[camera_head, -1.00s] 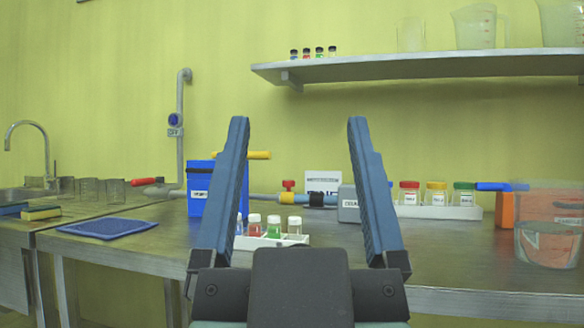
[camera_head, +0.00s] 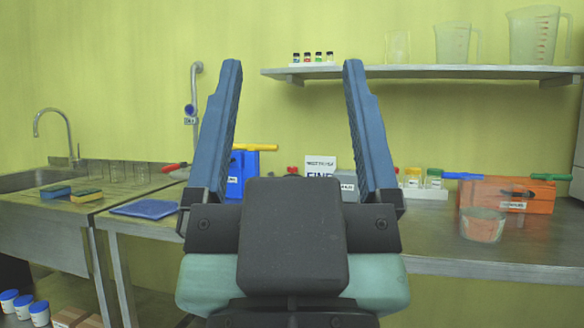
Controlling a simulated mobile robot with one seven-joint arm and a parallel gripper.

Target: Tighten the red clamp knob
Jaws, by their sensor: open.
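The red clamp knob (camera_head: 292,170) shows as a small red spot low between my fingers, at the back of the bench. My gripper's wrist hides most of what lies below it. My gripper (camera_head: 298,63) is open and empty, its two blue fingers spread wide and pointing up in the picture. The fingertips appear above the knob in the picture, against the wall and beside the shelf; the distance to the knob cannot be told. A white sign (camera_head: 320,162) stands just right of the knob.
A blue box with a yellow handle (camera_head: 245,165) stands left of the knob. On the right are bottles in a white rack (camera_head: 432,192), an orange box (camera_head: 507,196) and a clear beaker (camera_head: 483,226). A shelf (camera_head: 420,72) with jugs hangs above. A blue mat (camera_head: 145,208) lies left.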

